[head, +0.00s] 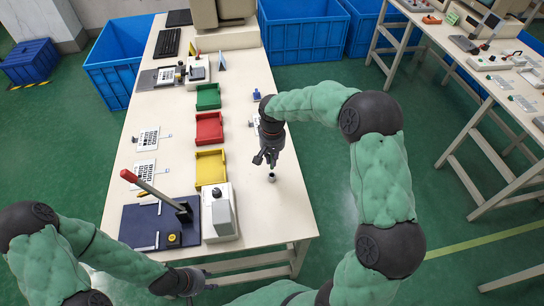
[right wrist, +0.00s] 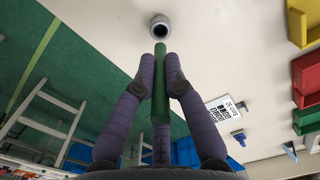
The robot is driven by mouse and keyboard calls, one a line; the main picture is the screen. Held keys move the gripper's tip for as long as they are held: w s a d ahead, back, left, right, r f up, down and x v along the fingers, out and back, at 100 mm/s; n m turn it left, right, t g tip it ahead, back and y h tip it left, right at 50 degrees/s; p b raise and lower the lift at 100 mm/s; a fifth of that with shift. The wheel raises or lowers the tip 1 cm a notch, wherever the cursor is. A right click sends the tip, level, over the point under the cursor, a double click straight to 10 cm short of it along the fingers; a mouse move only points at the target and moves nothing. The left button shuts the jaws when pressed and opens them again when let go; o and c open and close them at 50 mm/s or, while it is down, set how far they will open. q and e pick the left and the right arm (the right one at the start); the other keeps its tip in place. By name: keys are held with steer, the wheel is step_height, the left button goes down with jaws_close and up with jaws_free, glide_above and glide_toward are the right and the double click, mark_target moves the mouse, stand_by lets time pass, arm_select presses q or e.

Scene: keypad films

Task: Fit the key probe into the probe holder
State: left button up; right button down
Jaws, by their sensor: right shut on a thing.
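The key probe (right wrist: 160,85) is a dark green rod. In the right wrist view my right gripper (right wrist: 160,75) is shut on it, and the rod's far end sticks out slightly past the fingertips. The probe holder (right wrist: 160,27) is a small grey round cup with a dark opening, just beyond the probe's end in that view; they look apart. In the head view the holder (head: 272,177) stands on the table near its right edge, with my right gripper (head: 265,158) just above it. My left gripper (head: 210,281) is off the table's front edge; its finger opening is unclear.
Green (head: 208,97), red (head: 209,128) and yellow (head: 211,168) trays line the table's middle. A white device (head: 221,212) and a dark blue board (head: 150,226) with a red-handled lever press (head: 155,188) stand at the front left. Table around the holder is clear.

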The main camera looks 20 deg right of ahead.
steer(key=shift+f+b, duration=0.75)
steer(key=shift+f, duration=0.8)
stand_by(0.7)
steer(key=shift+f+b, duration=0.8)
steer(key=shift+f, duration=0.95)
steer(key=c, duration=1.2)
jaws_free()
step_height(320, 180, up, 12)
steer(key=shift+f, duration=0.1)
